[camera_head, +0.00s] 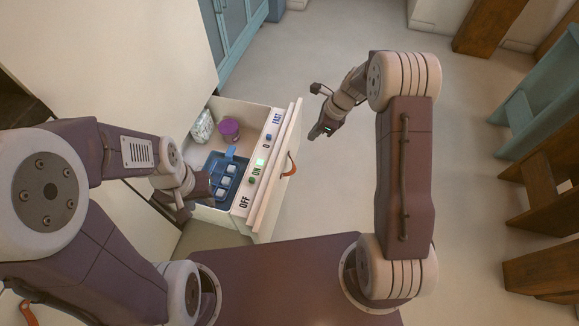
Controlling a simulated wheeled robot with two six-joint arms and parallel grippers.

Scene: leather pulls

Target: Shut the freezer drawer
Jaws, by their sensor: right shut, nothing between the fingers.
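The freezer drawer (274,196) is pulled out from the cream freezer front, with an orange leather pull (289,165) on its outer face. Inside it lie a blue ice tray (224,181) with pale cubes, a purple tub (229,129) and a whitish bag (202,127). My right gripper (317,132) is shut and empty, just right of the drawer front's far end, apart from the pull. My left gripper (181,210) is by the drawer's near side; its fingers are small and partly hidden, so I cannot tell whether they are open or touch the drawer.
The drawer's top edge carries OFF, ON, 0 and FAST markings with a lit green button (260,162). Teal and wooden furniture (541,105) stands along the right. A blue cabinet (235,28) stands behind. The floor (468,160) between is clear.

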